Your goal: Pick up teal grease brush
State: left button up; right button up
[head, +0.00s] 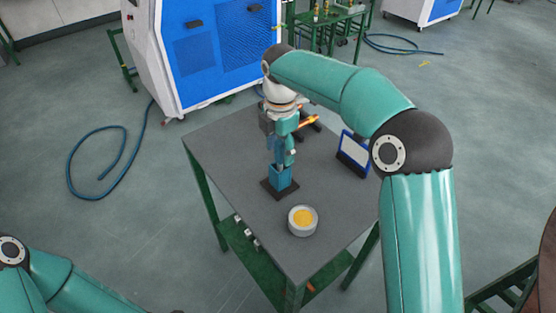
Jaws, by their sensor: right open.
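My right gripper (281,153) points down over the table, open, right above a small blue holder (281,177) on a dark square base. Teal parts show between the wrist and the holder; I cannot clearly tell the teal grease brush from the gripper's own fingers there. The brush seems to stand upright in the holder, mostly hidden by the gripper. Whether the fingers touch it I cannot tell. My left arm shows only at the lower left corner, and its gripper is out of view.
On the dark-topped green table (225,150) stand an open round tin with yellow contents (303,221), a blue-framed panel (354,152) and an orange and black item (308,123) behind the gripper. A blue and white cabinet (205,45) stands behind. Blue hoses (97,198) lie on the floor.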

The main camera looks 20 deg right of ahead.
jog(key=shift+f, duration=0.6)
grip_shut()
jog(key=shift+r, duration=0.15)
jog(key=shift+r, duration=0.6)
notch_tip(320, 180, up, 9)
jog(key=shift+p, duration=0.9)
notch_tip(320, 180, up, 10)
jog(key=p, duration=0.4)
jog(key=shift+f+p, duration=0.2)
jog(key=shift+p, duration=0.15)
